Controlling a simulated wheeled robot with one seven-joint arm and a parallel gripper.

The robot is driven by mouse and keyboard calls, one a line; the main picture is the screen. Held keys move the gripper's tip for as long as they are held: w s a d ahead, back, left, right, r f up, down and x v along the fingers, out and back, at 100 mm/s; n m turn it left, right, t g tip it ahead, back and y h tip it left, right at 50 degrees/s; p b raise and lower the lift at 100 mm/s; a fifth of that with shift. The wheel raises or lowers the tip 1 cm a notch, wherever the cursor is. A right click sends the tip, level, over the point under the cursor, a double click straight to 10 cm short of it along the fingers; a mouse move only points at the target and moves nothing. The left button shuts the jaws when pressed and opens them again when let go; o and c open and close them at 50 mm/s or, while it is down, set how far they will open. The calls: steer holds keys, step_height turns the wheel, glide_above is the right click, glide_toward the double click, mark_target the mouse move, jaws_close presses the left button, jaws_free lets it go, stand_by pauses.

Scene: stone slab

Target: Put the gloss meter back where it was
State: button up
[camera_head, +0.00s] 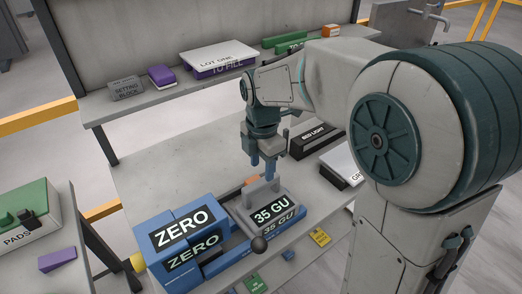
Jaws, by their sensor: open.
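A grey block with an upright handle and a "35 GU" label (268,208) appears to be the gloss meter. It sits at the front of the stone-coloured slab, against blue parts that also read "35 GU". A blue block marked "ZERO" (180,234) stands just to its left. My gripper (263,168) points down with its blue fingers open and empty, just above and behind the grey handle. I cannot tell whether a fingertip touches the handle.
A raised shelf (125,107) holds a setting block (127,90), a purple block (162,76) and a "LOT ONE" box (219,57). A black box (314,137) and a white box (344,165) stand right of my gripper. The slab's left middle (175,165) is clear.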

step_height(320, 180, up, 5)
steer(key=s+d+f+m+t, duration=0.3)
steer(key=s+d+m, duration=1)
steer(key=m, duration=1.1)
steer(key=shift+s+f+m, duration=0.2)
steer(key=shift+s+m, duration=0.2)
steer(key=shift+s, duration=0.7)
steer(key=shift+d, duration=0.1)
